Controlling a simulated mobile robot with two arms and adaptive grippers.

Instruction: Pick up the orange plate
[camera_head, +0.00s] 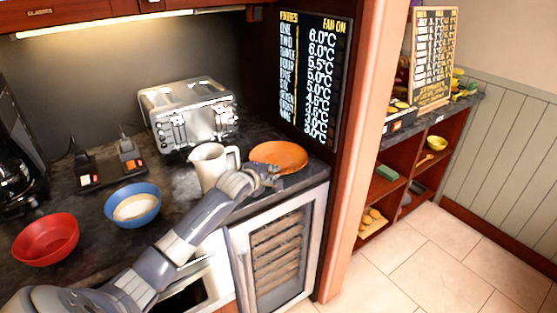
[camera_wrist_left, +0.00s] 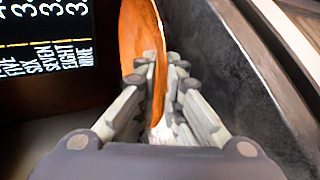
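The orange plate (camera_head: 279,155) is on the dark countertop at its right end, beside the white pitcher and below the menu board. My left gripper (camera_head: 268,178) reaches the plate's near rim from the left. In the left wrist view the plate (camera_wrist_left: 138,35) shows nearly edge-on, its rim running down between the two fingers. The left gripper's fingertips (camera_wrist_left: 159,72) are close together on both sides of that rim, shut on it. In the head view the plate looks about flat, and I cannot tell if it is clear of the counter. My right gripper is not in view.
A white pitcher (camera_head: 209,166) stands just left of the plate, close to my left forearm. A toaster (camera_head: 190,115), a blue bowl (camera_head: 133,205) and a red bowl (camera_head: 45,240) are farther left. The menu board (camera_head: 313,75) and a wooden post (camera_head: 355,150) bound the right side.

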